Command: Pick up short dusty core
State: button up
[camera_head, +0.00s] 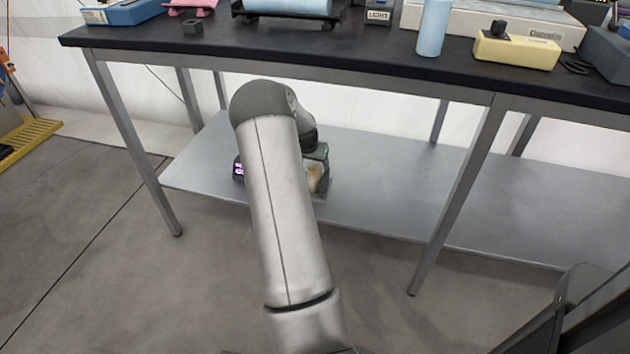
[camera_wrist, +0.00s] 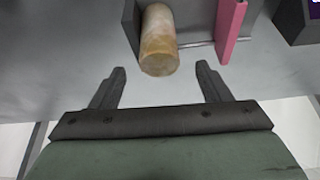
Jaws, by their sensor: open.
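The short dusty core (camera_wrist: 158,42) is a stubby tan cylinder with a dusty, mottled surface. In the wrist view it lies lengthwise at the top middle, its near end toward me, beside a dark grey holder (camera_wrist: 131,22). In the head view a tan patch, likely the core (camera_head: 315,178), shows low on the shelf, partly hidden by my arm. My gripper (camera_wrist: 160,68) is open and empty. Its fingers point at the core, one on each side of its line, with the fingertips just short of or level with its near end. I cannot tell if they touch it.
A pink bar (camera_wrist: 231,28) stands close right of the core, with a dark box (camera_wrist: 299,20) farther right. The grey lower shelf (camera_head: 385,205) is clear to the right. The black tabletop (camera_head: 370,58) overhangs it, and table legs (camera_head: 455,200) stand at the sides.

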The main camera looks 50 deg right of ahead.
aim_at(314, 167)
jog(key=b+x, duration=0.2)
jog(key=x, duration=0.3)
jog(key=shift+f, duration=0.15)
jog(key=c, duration=1.3)
jog(key=shift+o, duration=0.2)
jog(key=shift+a, duration=0.1)
